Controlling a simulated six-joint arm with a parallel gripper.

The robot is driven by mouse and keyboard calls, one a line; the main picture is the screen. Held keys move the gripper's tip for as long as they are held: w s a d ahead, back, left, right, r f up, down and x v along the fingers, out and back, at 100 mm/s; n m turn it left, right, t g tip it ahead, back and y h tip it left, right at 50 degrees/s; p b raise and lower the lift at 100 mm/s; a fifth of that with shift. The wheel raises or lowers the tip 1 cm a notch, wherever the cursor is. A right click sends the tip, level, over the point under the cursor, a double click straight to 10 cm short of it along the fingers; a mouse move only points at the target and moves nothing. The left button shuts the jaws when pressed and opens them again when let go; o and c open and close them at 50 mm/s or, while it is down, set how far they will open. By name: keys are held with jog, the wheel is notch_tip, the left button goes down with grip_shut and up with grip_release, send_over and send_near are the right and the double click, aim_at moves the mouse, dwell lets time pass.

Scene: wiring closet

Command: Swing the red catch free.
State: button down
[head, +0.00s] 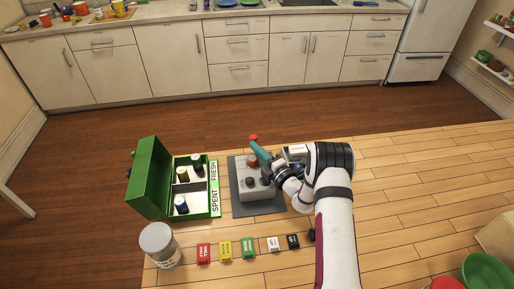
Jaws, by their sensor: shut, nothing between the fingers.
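A light grey box (243,189) with a dark round knob (250,181) stands on a dark grey mat (241,209) on the wooden table. A small red piece (252,160) shows at the box's far side, and a red tip (253,137) stands above it by a teal bar (261,152). I cannot tell for sure which red part is the catch. My gripper (275,176) is shut and empty at the box's right side, close to the teal bar. Whether it touches the box or the bar is unclear. My wrist hides the box's right side.
An open green case (151,178) with several batteries and a strip reading SPENT and FRESH stands left of the box.

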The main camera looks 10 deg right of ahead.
jog(key=shift+w+d, duration=0.15)
jog(key=shift+w, duration=0.1)
jog(key=shift+w+d, duration=0.35)
jog(key=shift+w, duration=0.25)
